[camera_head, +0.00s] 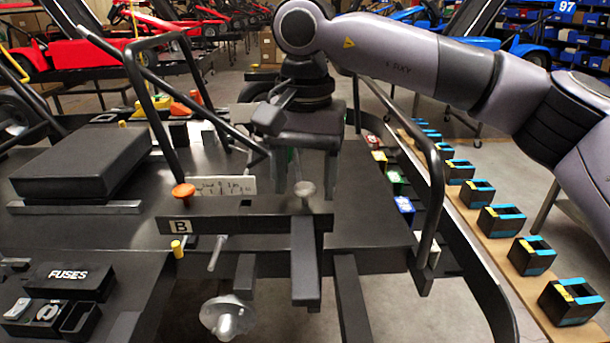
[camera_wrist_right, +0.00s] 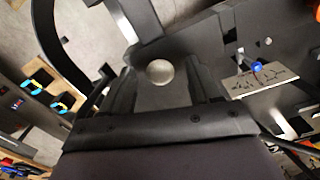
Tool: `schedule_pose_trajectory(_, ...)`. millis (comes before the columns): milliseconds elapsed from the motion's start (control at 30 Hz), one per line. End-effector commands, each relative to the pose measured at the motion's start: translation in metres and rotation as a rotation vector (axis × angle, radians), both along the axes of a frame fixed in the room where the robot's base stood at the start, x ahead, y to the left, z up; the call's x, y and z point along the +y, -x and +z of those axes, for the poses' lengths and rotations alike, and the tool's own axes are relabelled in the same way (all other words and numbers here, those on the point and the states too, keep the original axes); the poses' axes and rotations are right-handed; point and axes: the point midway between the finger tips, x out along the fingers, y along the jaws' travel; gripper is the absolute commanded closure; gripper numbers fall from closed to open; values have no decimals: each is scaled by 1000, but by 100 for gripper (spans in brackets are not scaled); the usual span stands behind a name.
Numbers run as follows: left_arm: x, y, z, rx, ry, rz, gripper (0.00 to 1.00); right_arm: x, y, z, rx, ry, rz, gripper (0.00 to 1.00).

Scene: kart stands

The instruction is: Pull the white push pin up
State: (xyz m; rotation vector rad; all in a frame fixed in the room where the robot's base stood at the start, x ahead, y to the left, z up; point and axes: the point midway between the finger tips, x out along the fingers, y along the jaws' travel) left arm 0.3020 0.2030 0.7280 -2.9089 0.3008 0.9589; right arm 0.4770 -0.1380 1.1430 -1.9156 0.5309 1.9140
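The white push pin (camera_head: 304,188) has a round, pale grey-white head and stands upright on the black bar marked B (camera_head: 250,221), near its right end. In the right wrist view, its round head (camera_wrist_right: 160,72) shows between my fingers. My right gripper (camera_head: 304,165) points down just above and behind the pin in the head view. Its two fingers are apart, one to each side of the pin head (camera_wrist_right: 160,72), and I see no clear contact. The lower part of the pin is hidden in the wrist view. My left gripper is not in view.
A white labelled plate (camera_head: 222,186) lies behind the bar. Black tubes rise on both sides, the right one (camera_head: 437,190) close to my arm. A fuses box (camera_head: 68,280) is at lower left.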

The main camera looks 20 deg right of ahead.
Motion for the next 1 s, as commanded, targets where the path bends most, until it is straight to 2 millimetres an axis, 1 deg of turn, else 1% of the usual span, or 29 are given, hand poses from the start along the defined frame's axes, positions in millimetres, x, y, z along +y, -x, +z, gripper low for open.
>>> schedule_pose_trajectory(167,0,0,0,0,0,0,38,0,0,0,0,0,0,38)
schedule_pose_trajectory(267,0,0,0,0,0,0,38,0,0,4,-1,0,1,38)
schedule_pose_trajectory(367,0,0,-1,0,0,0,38,1,0,17,-3,-2,0,38)
schedule_pose_trajectory(600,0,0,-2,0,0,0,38,0,0,56,-1,0,0,38)
schedule_pose_trajectory(700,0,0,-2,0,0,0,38,0,0,66,-1,0,1,38)
schedule_pose_trajectory(800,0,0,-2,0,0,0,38,0,0,71,0,0,0,38)
schedule_pose_trajectory(1000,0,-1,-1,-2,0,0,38,0,0,71,0,0,1,38)
